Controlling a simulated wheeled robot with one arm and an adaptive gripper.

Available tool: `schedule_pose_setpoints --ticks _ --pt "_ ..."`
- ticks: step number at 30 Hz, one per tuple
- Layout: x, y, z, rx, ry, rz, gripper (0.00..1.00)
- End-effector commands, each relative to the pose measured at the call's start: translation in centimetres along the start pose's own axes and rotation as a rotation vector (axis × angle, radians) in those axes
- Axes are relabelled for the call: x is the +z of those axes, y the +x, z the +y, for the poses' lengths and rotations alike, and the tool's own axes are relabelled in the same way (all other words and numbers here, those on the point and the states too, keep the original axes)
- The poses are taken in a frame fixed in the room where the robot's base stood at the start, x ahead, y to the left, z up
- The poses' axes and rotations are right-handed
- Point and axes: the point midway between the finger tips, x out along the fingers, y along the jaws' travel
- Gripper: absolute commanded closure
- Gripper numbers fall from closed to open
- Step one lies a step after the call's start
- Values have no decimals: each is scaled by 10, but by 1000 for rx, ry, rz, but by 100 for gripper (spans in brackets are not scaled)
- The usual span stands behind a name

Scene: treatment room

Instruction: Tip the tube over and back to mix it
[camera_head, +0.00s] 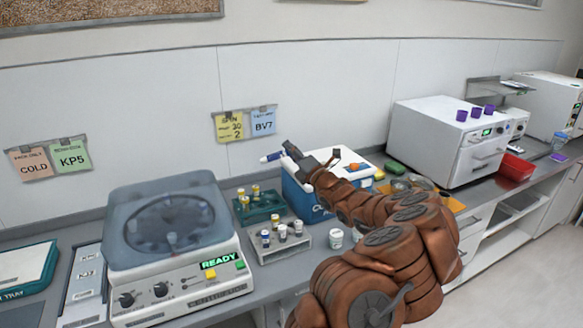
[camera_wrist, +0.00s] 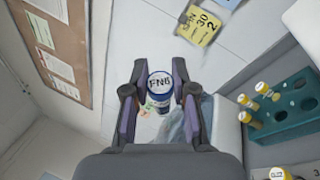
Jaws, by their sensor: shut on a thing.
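My gripper (camera_head: 287,153) is shut on a tube (camera_head: 271,157) and holds it up in the air in front of the wall, near the blue and white cooler box. In the head view the tube lies nearly level, its visible end pointing left. In the wrist view the tube (camera_wrist: 160,82) sits between both fingers of my gripper (camera_wrist: 160,95). One end faces the camera and shows a white round label with letters that look like "FNB" and a dark blue rim. The rest of the tube is mostly hidden.
A centrifuge (camera_head: 168,255) reading READY stands at the left. A green rack (camera_head: 262,213) and a grey rack (camera_head: 284,250) hold several vials. A white jar (camera_head: 336,238) stands beside them. The cooler box (camera_head: 306,203) is under my gripper. Notes (camera_head: 247,123) hang on the wall.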

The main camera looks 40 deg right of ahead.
Motion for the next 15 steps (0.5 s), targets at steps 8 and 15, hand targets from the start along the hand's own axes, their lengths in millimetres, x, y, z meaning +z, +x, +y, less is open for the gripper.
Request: schedule_pose_setpoints --ticks 8,15 --pt "0 0 -1 85 206 -104 100" --pt "1 0 0 88 210 -106 100"
